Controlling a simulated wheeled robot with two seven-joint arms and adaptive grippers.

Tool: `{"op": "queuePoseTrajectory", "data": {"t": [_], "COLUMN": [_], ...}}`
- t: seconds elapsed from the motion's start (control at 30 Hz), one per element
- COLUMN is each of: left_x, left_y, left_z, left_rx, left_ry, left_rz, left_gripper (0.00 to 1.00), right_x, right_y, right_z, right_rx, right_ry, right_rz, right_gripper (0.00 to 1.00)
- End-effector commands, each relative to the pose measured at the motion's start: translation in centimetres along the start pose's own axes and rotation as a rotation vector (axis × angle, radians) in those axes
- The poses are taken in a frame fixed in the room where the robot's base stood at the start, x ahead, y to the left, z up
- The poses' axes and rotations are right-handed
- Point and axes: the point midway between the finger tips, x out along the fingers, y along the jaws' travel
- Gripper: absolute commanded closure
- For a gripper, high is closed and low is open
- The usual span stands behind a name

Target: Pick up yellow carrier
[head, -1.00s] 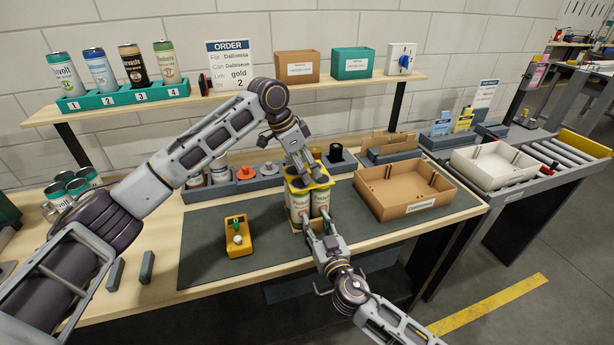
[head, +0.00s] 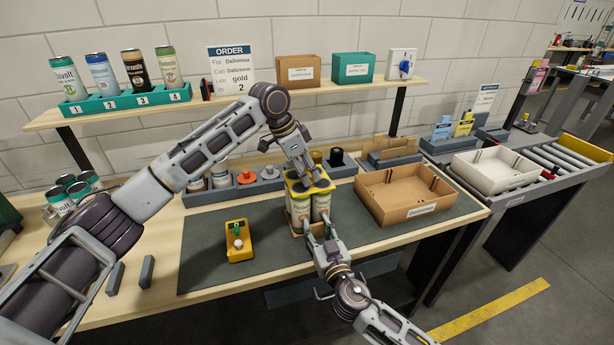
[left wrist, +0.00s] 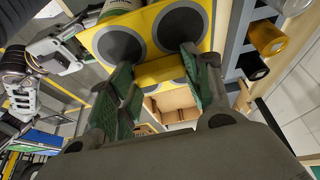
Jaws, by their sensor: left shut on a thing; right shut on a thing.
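The yellow carrier (head: 294,186) stands upright near the middle of the grey mat, with white-and-green cans (head: 300,206) in it. My left gripper (head: 305,176) reaches down from above and is shut on the carrier's top. In the left wrist view, its green-padded fingers (left wrist: 160,85) straddle a yellow bar of the carrier (left wrist: 160,72), beside round can openings. My right gripper (head: 318,233) is at the carrier's low front side and is shut. Its fingertips partly cover the cans' lower part, so its exact hold is hard to see.
A yellow tray with small items (head: 239,251) lies left of the carrier. An open cardboard box (head: 410,212) is close on its right. The mat (head: 205,265) is clear at front left.

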Motion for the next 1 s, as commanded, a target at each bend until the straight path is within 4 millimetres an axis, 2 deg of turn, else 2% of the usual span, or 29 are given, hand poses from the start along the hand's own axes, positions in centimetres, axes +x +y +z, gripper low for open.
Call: {"op": "queuePoseTrajectory", "data": {"t": [0.27, 0.8, 1.0], "left_x": [-1.2, -7.9, -9.1], "left_y": [0.0, 0.0, 0.0], "left_z": [-0.6, -3.3, -3.8], "left_rx": [0.001, 0.001, 0.001], "left_ry": [0.002, 0.002, 0.000], "left_rz": [-0.001, -0.001, 0.001], "left_gripper": [0.64, 0.64, 0.64], "right_x": [0.0, 0.0, 0.0], "right_y": [0.0, 0.0, 0.0], "right_z": [0.1, 0.1, 0.1], "right_rx": [0.000, 0.000, 0.000], "right_ry": [-0.003, -0.003, -0.003], "right_rz": [0.001, 0.001, 0.001], "right_gripper": [0.86, 0.86, 0.86]}}
